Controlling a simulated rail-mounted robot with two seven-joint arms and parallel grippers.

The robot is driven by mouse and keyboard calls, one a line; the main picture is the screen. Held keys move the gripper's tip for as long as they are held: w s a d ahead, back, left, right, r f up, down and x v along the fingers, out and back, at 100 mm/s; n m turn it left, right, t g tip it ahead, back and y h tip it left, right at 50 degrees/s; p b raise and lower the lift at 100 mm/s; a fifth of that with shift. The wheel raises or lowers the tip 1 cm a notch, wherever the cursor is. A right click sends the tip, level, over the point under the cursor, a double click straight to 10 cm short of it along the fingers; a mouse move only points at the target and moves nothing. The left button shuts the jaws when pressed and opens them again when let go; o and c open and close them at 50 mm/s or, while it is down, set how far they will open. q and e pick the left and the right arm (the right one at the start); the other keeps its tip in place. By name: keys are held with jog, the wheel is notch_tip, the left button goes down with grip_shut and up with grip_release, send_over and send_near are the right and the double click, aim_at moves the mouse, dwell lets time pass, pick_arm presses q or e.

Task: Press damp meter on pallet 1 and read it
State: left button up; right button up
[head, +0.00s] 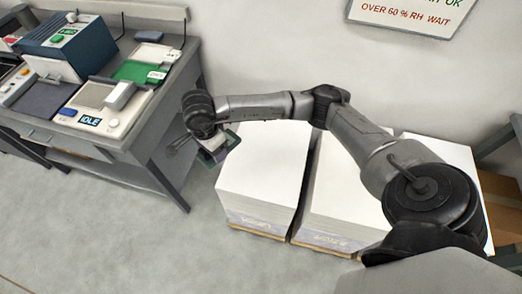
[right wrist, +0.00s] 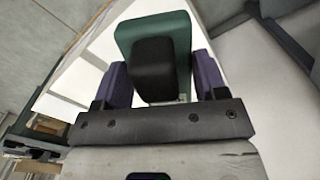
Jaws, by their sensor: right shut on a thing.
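My right gripper (head: 212,152) comes in from the right over the paper stacks and hangs by the left edge of the leftmost stack (head: 262,165). Its purple fingers (right wrist: 154,84) are shut on the damp meter, a dark green body (right wrist: 154,28) with a black block on it. In the head view only a green edge of the meter (head: 232,141) shows. I cannot tell whether the meter touches the stack. Its reading is not visible. The stack's front label is too small to read, so I cannot confirm which pallet it is. My left gripper is not in view.
A second stack (head: 340,222) stands close to the right, with a third (head: 440,152) partly behind my arm. A grey bench (head: 150,125) at left carries a device showing IDLE (head: 90,121) and a blue box (head: 62,45). A wall sign (head: 405,12) reads "OVER 60 % RH WAIT".

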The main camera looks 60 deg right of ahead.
jog(key=s+d+f+m+b, duration=0.3)
jog(key=d+f+m, duration=0.65)
jog(key=m, duration=0.25)
jog(key=m+b, duration=0.5)
jog(key=m, duration=0.5)
send_over(261, 161)
notch_tip(261, 161, down, 10)
notch_tip(261, 161, down, 2)
jog(key=shift+a+f+b, duration=0.1)
jog(key=shift+b, duration=0.7)
jog(key=shift+f, duration=0.25)
jog(key=shift+b, duration=0.3)
jog(key=shift+f, duration=0.45)
